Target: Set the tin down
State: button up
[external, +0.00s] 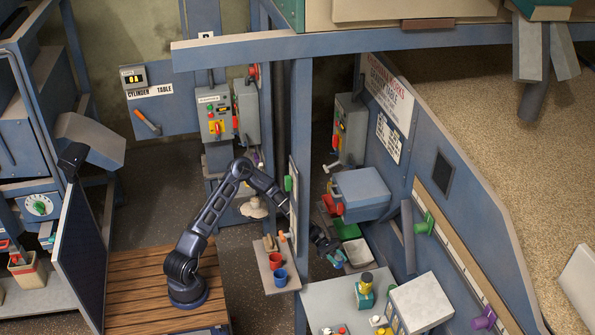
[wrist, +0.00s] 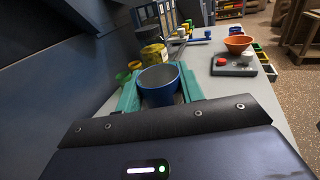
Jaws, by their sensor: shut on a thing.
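A blue, open-topped tin (wrist: 158,84) sits upright between the two teal fingers of my gripper (wrist: 160,94) in the wrist view. My gripper is shut on it. I cannot tell whether its bottom touches the grey surface. In the external view my gripper (external: 337,259) reaches past the blue post, near a grey table. The tin itself is too small or hidden to make out there.
An orange bowl (wrist: 238,45) and a red-button box (wrist: 232,67) stand to the right. Bare grey tabletop (wrist: 222,90) shows nearer right. A blue wall borders the left.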

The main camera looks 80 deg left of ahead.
jog(key=s+d+f+m+g, duration=0.1)
jog(key=d+f, duration=0.1)
jog(key=d, duration=0.4)
jog(key=shift+s+f+g+h, duration=0.15)
jog(key=shift+f+g+h, duration=0.05)
jog(key=shift+g+h, duration=0.2)
jog(key=shift+f, duration=4.75)
jog(key=shift+f, duration=0.15)
jog(key=o, duration=1)
jog(key=shift+c, duration=0.2)
jog(key=shift+o, duration=0.4)
jog(key=v, duration=1.1)
jog(key=shift+s, duration=0.3)
